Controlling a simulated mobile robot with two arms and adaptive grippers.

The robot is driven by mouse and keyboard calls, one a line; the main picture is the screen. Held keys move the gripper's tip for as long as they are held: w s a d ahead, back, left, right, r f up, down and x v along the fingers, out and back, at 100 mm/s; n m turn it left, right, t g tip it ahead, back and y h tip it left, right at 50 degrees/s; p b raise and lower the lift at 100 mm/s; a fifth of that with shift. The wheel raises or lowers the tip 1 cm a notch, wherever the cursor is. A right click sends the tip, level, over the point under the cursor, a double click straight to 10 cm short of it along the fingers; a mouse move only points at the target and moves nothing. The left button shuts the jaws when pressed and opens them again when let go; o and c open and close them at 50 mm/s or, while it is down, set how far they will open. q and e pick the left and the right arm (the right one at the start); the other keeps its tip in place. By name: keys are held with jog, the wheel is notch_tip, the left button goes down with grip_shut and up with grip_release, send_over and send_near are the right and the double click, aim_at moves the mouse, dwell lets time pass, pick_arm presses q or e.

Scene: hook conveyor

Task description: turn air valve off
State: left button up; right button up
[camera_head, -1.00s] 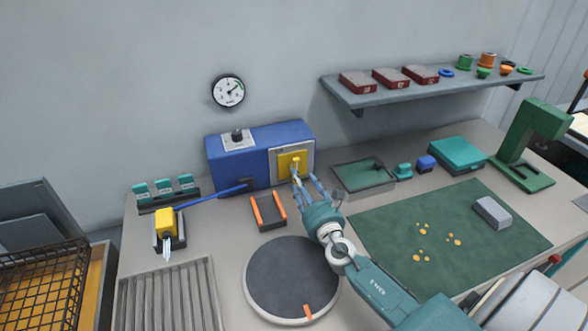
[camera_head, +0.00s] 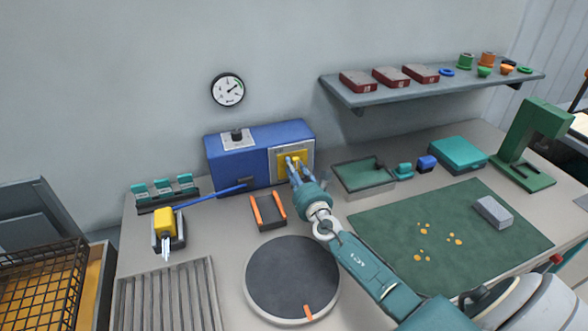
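The air valve is a yellow piece (camera_head: 283,160) on a pale plate on the front of the blue box (camera_head: 230,174), at the back of the bench. My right gripper (camera_head: 294,164) is at the valve, its fingers in front of the yellow piece and covering most of its handle. The fingers look apart, on either side of the handle; I cannot tell whether they touch it. A round gauge (camera_head: 228,90) hangs on the wall above the box. My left gripper is not in view.
A dark round turntable (camera_head: 290,278) lies in front of the box. An orange-sided holder (camera_head: 268,212) stands just left of my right gripper. A grey tray (camera_head: 364,176) lies to its right. A shelf (camera_head: 430,88) hangs at upper right.

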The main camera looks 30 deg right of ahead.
jog(key=shift+m, duration=0.3)
grip_shut()
jog(key=m+b, duration=0.1)
jog(key=m, duration=0.1)
jog(key=m+b, duration=0.1)
jog(key=shift+d+m, duration=0.2)
jog(key=shift+m, duration=0.2)
jog(key=m, duration=0.1)
jog(key=m+b, duration=0.1)
jog(key=m, duration=0.2)
jog(key=shift+s+d+m+b, duration=0.1)
jog(key=shift+d+m+b, duration=0.15)
jog(key=shift+m+b, duration=0.05)
jog(key=m+b, duration=0.1)
jog(key=m, duration=0.3)
jog(key=shift+d+f, duration=0.1)
jog(key=shift+d, duration=0.1)
jog(key=shift+s+d+f+m+b, duration=0.1)
jog(key=shift+m+b, duration=0.05)
jog(key=shift+m, duration=1.05)
jog(key=shift+d+m+b, duration=0.1)
jog(key=shift+m+b, duration=0.05)
jog(key=shift+m, duration=1.05)
jog(key=o, duration=1.1)
grip_release()
jog(key=shift+s, duration=0.1)
